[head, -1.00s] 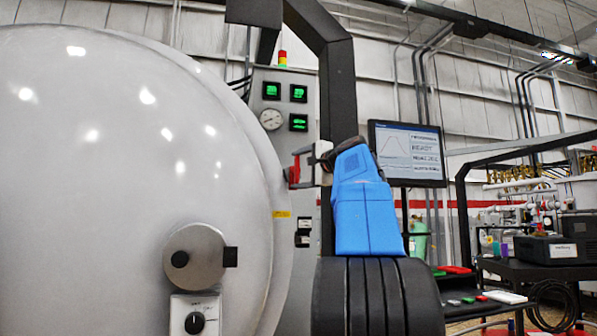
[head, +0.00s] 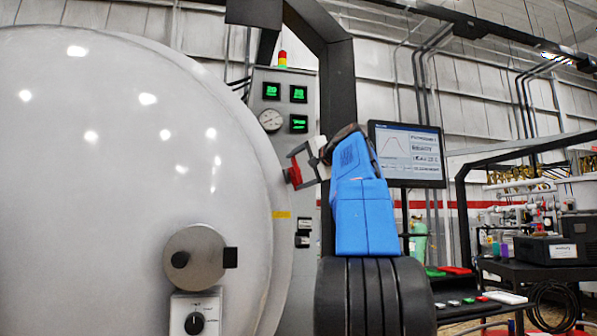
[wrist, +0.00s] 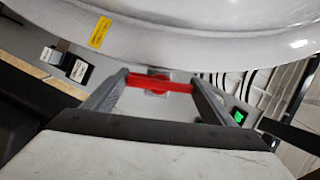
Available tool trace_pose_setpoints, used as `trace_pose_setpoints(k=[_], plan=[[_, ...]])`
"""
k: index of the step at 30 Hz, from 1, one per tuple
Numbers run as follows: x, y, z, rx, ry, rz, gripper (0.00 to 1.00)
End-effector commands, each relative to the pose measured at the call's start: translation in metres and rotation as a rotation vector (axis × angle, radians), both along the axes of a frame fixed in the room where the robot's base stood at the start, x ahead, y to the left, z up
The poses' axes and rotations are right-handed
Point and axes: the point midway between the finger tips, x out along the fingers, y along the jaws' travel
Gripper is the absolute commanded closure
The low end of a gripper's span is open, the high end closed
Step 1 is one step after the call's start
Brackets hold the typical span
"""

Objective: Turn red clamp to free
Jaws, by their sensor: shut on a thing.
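The red clamp (head: 295,173) sits at the right rim of the big pale furnace door (head: 120,150). In the wrist view the red clamp (wrist: 158,83) is a red bar lying across between my fingers, with a grey mount behind it. My gripper (head: 297,163) is shut on the clamp, one finger at each end of the bar. It also shows from behind in the wrist view (wrist: 160,88). In the head view the gripper is tilted, and part of the clamp is hidden by the fingers.
A grey panel with green displays and a gauge (head: 270,120) stands behind the clamp. A yellow label (wrist: 99,32) is on the door rim. A round hub (head: 195,257) is on the door. A monitor (head: 407,154) stands to the right, behind my arm.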

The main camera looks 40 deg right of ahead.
Motion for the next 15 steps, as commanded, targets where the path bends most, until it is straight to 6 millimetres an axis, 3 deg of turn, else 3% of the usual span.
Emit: trace_pose_setpoints(k=[4,5,7,15], plan=[[0.0006,-0.0005,-0.0021,0.001,0.004,0.001,0.44],[0.0006,-0.0005,-0.0021,0.001,0.004,0.001,0.19],[0.0006,-0.0005,-0.002,0.001,0.003,0.001,0.03],[0.0001,-0.0003,-0.0008,0.0,0.001,0.001,0.03]])
